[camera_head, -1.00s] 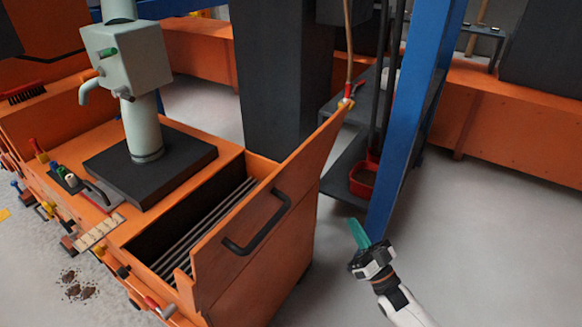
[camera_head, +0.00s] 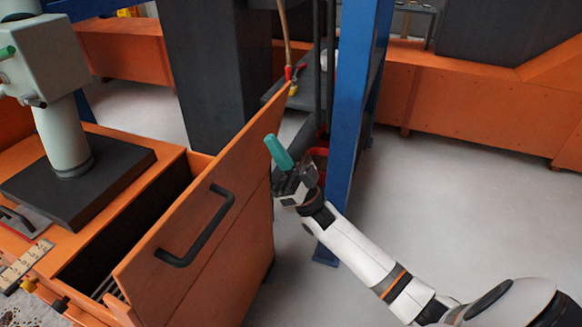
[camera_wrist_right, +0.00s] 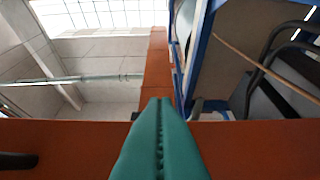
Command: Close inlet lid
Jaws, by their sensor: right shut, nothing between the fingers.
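The inlet lid (camera_head: 228,190) is an orange panel with a black bar handle (camera_head: 198,232). It stands tilted up and open along the right side of the orange inlet box (camera_head: 85,255), whose dark opening shows to its left. My right gripper (camera_head: 278,152) has teal fingers, shut and empty, just right of the lid's upper far part. In the right wrist view the shut fingers (camera_wrist_right: 160,140) point at an orange surface (camera_wrist_right: 245,145), probably the lid; I cannot tell whether they touch it. My left gripper is in neither current view.
A blue post (camera_head: 353,100) and a red container (camera_head: 318,160) stand just behind my right gripper. A grey-green pipe column (camera_head: 62,135) on a dark plate stands left of the opening. The grey floor (camera_head: 450,190) at right is clear.

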